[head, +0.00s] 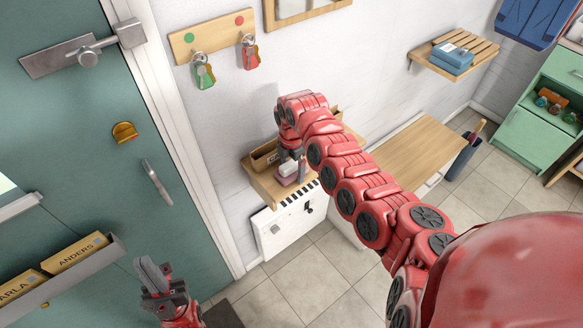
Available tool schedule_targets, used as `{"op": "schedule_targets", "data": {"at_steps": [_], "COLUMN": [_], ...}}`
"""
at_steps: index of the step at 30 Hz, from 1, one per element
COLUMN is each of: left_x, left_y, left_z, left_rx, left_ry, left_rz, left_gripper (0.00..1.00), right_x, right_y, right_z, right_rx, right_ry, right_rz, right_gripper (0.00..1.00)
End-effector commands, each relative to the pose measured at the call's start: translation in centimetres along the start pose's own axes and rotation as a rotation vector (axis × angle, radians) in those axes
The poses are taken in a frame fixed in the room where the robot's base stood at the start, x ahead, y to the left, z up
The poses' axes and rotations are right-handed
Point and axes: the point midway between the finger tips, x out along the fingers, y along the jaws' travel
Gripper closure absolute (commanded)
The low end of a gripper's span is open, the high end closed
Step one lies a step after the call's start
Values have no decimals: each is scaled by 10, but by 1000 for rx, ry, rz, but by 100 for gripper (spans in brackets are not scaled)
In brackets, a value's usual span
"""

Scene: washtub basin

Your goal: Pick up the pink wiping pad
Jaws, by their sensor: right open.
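The pink wiping pad (288,179) appears as a small pink and whitish block on a wooden wall shelf (262,184) near the middle of the picture. My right gripper (292,168) is over the shelf, right at the pad, with its jaws open. The arm and wrist partly hide the pad and the fingers, so I cannot tell whether they touch it. My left gripper (156,272) is low at the left, in front of the teal door and far from the pad. Its fingers look close together, but their opening is unclear.
A wooden box (264,160) stands at the back of the shelf. A white panel (285,230) hangs below it. A wooden bench top (415,150) lies to the right. The teal door (80,130) and a grey name-card holder (60,275) are at the left. Tiled floor below is open.

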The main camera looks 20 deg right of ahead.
Motion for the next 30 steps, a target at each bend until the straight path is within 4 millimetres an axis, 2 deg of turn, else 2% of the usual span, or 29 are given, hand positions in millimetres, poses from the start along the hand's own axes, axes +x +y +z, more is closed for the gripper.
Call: {"op": "schedule_targets", "data": {"at_steps": [1,2,15,23,26,30], "left_x": [0,0,0,-2,-9,-24], "left_y": [0,0,0,0,0,1], "left_z": [0,0,0,0,2,4], "left_rx": [0,0,0,0,0,0], "left_ry": [0,0,0,0,0,0], "left_rz": [0,0,0,0,0,0], "left_gripper": [100,100,100,100,100,100], "right_x": [0,0,0,-3,-13,-41], "right_y": [0,0,0,0,2,2], "right_z": [0,0,0,1,1,2], "right_rx": [0,0,0,1,1,0], "right_ry": [0,0,0,0,-2,-4], "right_rz": [0,0,0,1,5,9], "right_gripper": [0,5,83,83,83,83]}}
